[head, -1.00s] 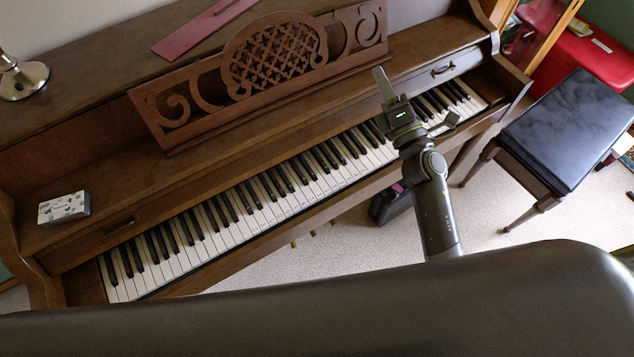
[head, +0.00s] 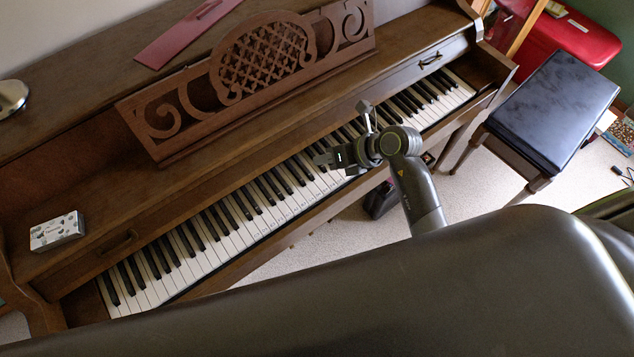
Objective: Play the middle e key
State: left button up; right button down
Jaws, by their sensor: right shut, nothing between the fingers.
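The piano keyboard (head: 215,238) runs diagonally from lower left to upper right in the head view. Small marks show on several white keys in its middle part, too small to read, so I cannot single out the middle e key. My right gripper (head: 325,158) is shut and empty. It points left over the middle of the keyboard and hides some keys there. I cannot tell whether its tips touch a key. My left gripper is not in view.
A carved music stand (head: 262,62) rises behind the keys. A small patterned box (head: 57,232) sits on the piano at the left. A black-topped bench (head: 556,112) stands at the right, near a red case (head: 570,45). Carpet shows below the keyboard.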

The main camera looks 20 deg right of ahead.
jog(key=shift+s+d+f+h, duration=0.15)
jog(key=shift+d+f+h, duration=0.1)
jog(key=shift+f+h, duration=0.1)
jog(key=shift+f, duration=0.15)
jog(key=b, duration=0.7)
send_over(326, 187)
notch_tip(326, 187, down, 7)
jog(key=shift+f, duration=0.15)
jog(key=shift+f+b, duration=0.35)
jog(key=shift+f, duration=0.25)
jog(key=shift+f, duration=0.1)
dwell(1.1)
jog(key=shift+f, duration=0.3)
jog(key=shift+f+b, duration=0.4)
jog(key=shift+f, duration=0.05)
dwell(0.5)
jog(key=shift+r, duration=0.1)
jog(key=shift+r+p, duration=0.8)
jog(key=shift+p, duration=0.15)
